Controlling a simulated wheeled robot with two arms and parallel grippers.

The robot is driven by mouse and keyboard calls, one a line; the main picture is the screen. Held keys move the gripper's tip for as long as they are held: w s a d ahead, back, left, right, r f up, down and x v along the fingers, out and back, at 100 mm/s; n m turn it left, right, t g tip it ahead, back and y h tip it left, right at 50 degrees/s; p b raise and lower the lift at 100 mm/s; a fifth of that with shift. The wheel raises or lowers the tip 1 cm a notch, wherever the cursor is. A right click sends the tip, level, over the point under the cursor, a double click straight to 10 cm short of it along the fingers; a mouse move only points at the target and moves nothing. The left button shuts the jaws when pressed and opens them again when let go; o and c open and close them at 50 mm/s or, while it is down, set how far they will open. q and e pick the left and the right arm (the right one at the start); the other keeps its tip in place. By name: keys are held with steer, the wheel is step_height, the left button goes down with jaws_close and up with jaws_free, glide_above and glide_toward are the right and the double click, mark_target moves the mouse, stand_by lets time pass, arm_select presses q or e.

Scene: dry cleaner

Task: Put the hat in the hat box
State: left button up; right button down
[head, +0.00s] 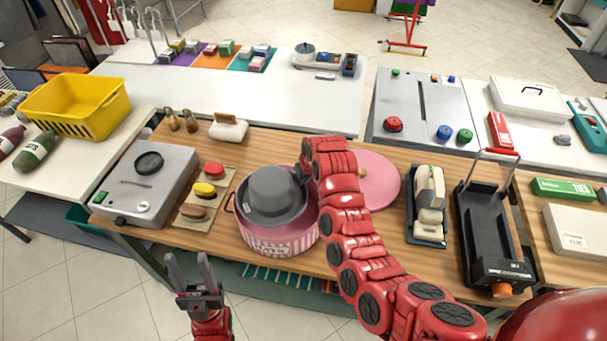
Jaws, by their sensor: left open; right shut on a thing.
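The grey hat (277,188) is tilted at the mouth of the pink striped hat box (279,240). Its lower part lies inside the rim, and its top stands above it. The box stands open on the wooden counter. Its round pink lid (377,180) lies on the counter just right of the box, partly behind my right arm. My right gripper (302,174) is at the hat's right edge, shut on the hat; its fingertips are mostly hidden. My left gripper (188,270) is open and empty, in front of the counter's edge, lower left of the box.
A metal device (148,182) and a board with coloured pads (208,194) stand left of the box. A yellow basket (77,107) is at far left.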

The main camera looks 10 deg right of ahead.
steer(key=shift+f+b, duration=3.3)
steer(key=shift+f, duration=2.8)
steer(key=c, duration=1)
jaws_free()
steer(key=shift+o, duration=0.2)
